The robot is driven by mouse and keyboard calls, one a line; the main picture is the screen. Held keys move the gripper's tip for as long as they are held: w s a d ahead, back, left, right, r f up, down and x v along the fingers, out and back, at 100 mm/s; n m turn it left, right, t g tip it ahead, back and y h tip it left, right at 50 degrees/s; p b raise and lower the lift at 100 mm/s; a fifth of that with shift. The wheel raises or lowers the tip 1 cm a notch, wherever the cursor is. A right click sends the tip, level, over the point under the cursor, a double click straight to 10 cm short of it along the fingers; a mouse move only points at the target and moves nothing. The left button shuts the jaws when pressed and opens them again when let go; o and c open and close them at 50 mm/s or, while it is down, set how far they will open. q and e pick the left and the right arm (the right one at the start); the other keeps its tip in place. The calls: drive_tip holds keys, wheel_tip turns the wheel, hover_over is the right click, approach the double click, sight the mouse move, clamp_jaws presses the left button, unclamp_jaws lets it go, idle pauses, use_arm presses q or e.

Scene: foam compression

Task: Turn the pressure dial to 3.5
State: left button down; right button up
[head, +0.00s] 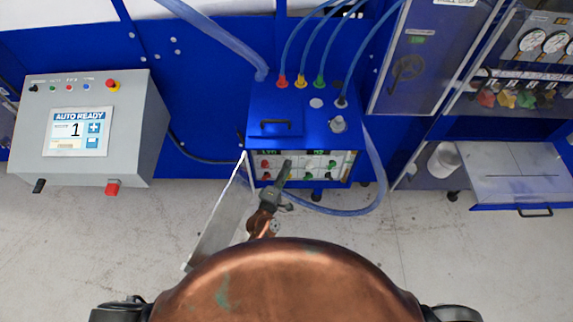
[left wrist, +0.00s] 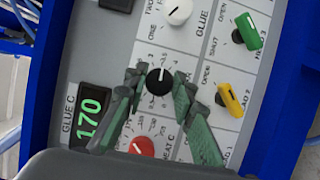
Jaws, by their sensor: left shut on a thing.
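The control panel (head: 340,165) is on the front of a blue machine (head: 290,110). In the left wrist view its dials show turned sideways. My left gripper (head: 284,172) reaches the panel, and in the left wrist view (left wrist: 158,84) its green fingertips are on either side of a black dial (left wrist: 159,82) with a white pointer mark and a small numbered scale. The gripper is shut on this dial. The fingers hide part of the scale, and I cannot read the setting surely. My right gripper is not in view.
Near the dial are a red knob (left wrist: 142,147), a white knob (left wrist: 178,12), a green lever (left wrist: 249,32), a yellow lever (left wrist: 230,98) and a green display reading 170 (left wrist: 88,117). An open panel door (head: 218,220) stands left of my left arm. A blue hose (head: 372,195) loops at the right.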

use_arm(q)
drive_tip(key=shift+m+p, duration=0.4)
drive_tip(key=shift+p, duration=0.1)
drive_tip(key=c, duration=1.6)
unclamp_jaws()
drive_tip(key=v, duration=1.2)
drive_tip(key=shift+d+r, duration=0.1)
drive_tip(key=shift+r, duration=0.1)
